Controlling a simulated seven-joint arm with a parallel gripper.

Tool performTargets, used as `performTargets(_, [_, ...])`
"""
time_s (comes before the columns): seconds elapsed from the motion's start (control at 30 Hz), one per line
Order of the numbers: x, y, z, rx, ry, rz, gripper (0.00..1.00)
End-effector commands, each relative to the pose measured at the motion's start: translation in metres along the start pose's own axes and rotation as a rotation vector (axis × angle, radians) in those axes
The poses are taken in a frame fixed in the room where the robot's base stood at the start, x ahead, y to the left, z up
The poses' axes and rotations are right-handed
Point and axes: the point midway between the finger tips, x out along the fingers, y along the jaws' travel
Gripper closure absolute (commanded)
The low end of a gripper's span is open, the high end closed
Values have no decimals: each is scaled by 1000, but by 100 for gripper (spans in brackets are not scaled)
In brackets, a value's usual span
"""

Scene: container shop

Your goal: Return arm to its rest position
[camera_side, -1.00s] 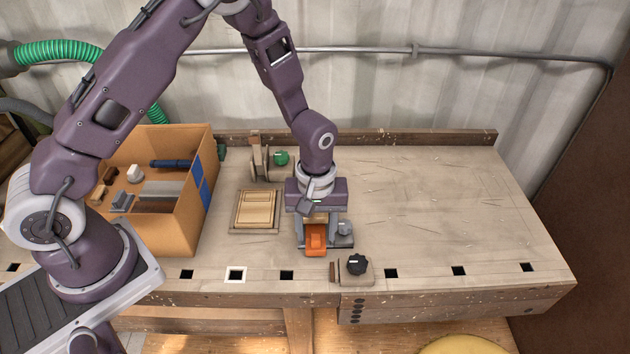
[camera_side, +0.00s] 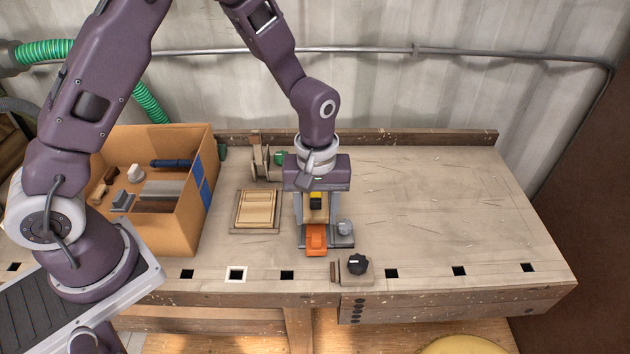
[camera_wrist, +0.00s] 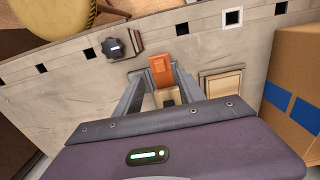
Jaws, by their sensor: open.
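My gripper (camera_side: 317,228) is open, its fingers pointing down over the workbench (camera_side: 430,200). An orange block-like part (camera_side: 316,240) stands below and between the fingertips in the side view; it also shows beyond the fingers in the wrist view (camera_wrist: 161,70). A grey device with a pale knob (camera_side: 344,230) is right beside it. I cannot tell whether the fingers touch any of these.
A cardboard box (camera_side: 180,215) with several items stands left. A wooden panel (camera_side: 256,209) lies between box and gripper. A black knob (camera_side: 357,264) sits on a block at the front. A spool stand (camera_side: 260,160) is at the back. The bench's right side is clear.

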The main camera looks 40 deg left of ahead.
Motion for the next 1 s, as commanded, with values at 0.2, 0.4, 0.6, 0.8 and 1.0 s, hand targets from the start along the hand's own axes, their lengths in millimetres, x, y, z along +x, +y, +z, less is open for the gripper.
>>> performTargets(0.2, [-87,-20,-2,141,57,94,53])
performTargets(0.4, [-200,-97,28,433,217,197,53])
performTargets(0.6, [-237,-172,73,678,396,208,53])
performTargets(0.8, [-237,-196,90,768,464,192,53])
performTargets(1.0, [-237,-196,90,772,465,191,53])
